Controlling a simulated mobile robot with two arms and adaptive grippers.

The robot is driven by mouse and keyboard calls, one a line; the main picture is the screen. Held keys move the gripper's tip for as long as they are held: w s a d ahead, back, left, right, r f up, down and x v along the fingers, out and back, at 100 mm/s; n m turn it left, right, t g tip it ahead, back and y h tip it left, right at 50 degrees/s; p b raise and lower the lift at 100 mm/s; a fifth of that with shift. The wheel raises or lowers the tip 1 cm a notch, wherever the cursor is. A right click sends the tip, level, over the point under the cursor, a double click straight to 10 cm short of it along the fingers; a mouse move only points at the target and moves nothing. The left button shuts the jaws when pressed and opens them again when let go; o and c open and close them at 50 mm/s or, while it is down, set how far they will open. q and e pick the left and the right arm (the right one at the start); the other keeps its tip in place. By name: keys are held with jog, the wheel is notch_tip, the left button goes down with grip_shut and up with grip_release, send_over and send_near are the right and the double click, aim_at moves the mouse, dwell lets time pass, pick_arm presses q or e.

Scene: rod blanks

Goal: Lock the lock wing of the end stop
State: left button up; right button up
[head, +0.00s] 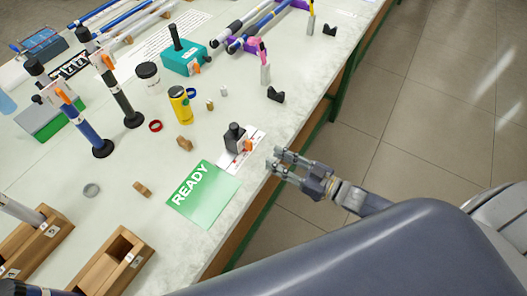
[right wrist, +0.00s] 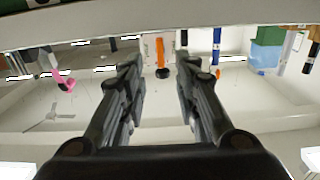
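A small dark grey block with a black knob, which looks like the end stop (head: 235,138), stands on a white printed card near the table's right edge. Its orange lock wing (head: 248,145) is on the side facing my right gripper (head: 274,160). That gripper is just off the table edge, to the right of the block, with its fingers apart and nothing between them. In the right wrist view, an orange part (right wrist: 162,73) shows beyond and between the two spread fingers (right wrist: 160,65), apart from them. Whether the wing is turned to locked cannot be told.
A green READY card (head: 204,195) lies in front of the block. A teal block with an orange wing (head: 185,58), a yellow canister (head: 180,105) and upright posts (head: 122,95) stand farther left. Wooden trays (head: 113,263) are at lower left. Floor is open right of the table.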

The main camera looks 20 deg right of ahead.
jog(key=shift+v, duration=1.85)
jog(key=s+d+f+m+g+h, duration=0.1)
jog(key=s+d+f+h, duration=0.2)
jog(key=f, duration=0.6)
jog(key=s+d+f+m+g+h, duration=0.2)
jog(key=f+h, duration=0.1)
jog(key=f, duration=0.6)
jog(key=s+d+f+m+g+h, duration=0.1)
jog(key=s+d+f+h, duration=0.2)
jog(key=f, duration=0.6)
jog(key=s+a+f+g, duration=0.2)
jog(key=s+f, duration=0.3)
jog(key=s, duration=0.3)
jog(key=s+a+f+g+h, duration=0.1)
jog(key=s+f+g, duration=0.3)
jog(key=s, duration=0.5)
jog(key=s+a+f+m+g+h, duration=0.1)
jog(key=s+a+f+g, duration=0.2)
jog(key=s+f, duration=0.3)
jog(key=s+a, duration=0.1)
jog(key=s, duration=0.2)
jog(key=shift+f, duration=0.15)
